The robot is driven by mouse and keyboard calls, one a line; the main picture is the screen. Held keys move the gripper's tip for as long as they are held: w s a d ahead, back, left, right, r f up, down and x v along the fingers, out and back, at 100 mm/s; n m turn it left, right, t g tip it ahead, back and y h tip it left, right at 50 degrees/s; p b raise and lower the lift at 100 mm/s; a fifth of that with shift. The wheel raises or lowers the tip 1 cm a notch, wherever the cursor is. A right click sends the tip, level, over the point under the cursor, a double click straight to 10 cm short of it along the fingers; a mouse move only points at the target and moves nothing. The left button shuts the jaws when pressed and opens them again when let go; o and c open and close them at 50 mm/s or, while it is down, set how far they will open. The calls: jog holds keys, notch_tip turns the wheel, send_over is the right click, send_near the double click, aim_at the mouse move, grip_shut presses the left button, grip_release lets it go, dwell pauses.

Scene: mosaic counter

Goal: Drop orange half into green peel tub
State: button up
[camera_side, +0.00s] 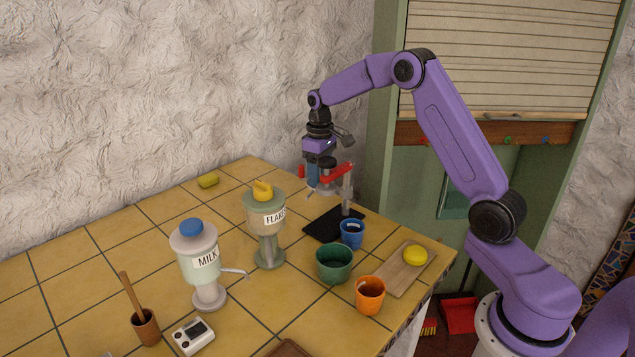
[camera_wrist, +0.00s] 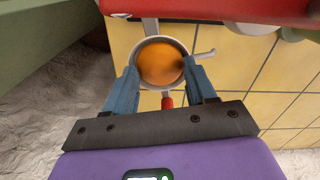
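The orange half (camera_wrist: 160,64) lies in a round grey cup (camera_wrist: 188,52) of the juice press, seen from above in the wrist view. My gripper (camera_wrist: 161,68) has its two blue fingers spread, one on each side of the orange half, near the cup's rim. I cannot tell whether the fingertips touch anything. In the side view my gripper (camera_side: 318,170) is down at the press, partly hidden by the red press lever (camera_side: 337,173). The orange half is not visible there. The green tub (camera_side: 334,264) stands on the counter, nearer the camera than the press.
A blue cup (camera_side: 352,234) stands between press and green tub. An orange cup (camera_side: 370,296) and a board (camera_side: 398,277) with a yellow fruit (camera_side: 415,256) are to the tub's right. The flakes dispenser (camera_side: 267,222) and milk dispenser (camera_side: 198,266) stand left. The press's red part (camera_wrist: 205,10) crosses the wrist view's top.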

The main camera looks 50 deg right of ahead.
jog(key=shift+c, duration=0.4)
jog(key=shift+r, duration=3.5)
jog(key=shift+r, duration=0.5)
notch_tip(320, 180, up, 4)
jog(key=s+a+n, duration=0.6)
jog(key=s+a, duration=1.1)
jog(key=s, duration=0.3)
notch_tip(320, 180, down, 13)
jog(key=shift+w+d, duration=0.15)
jog(key=shift+w, duration=0.3)
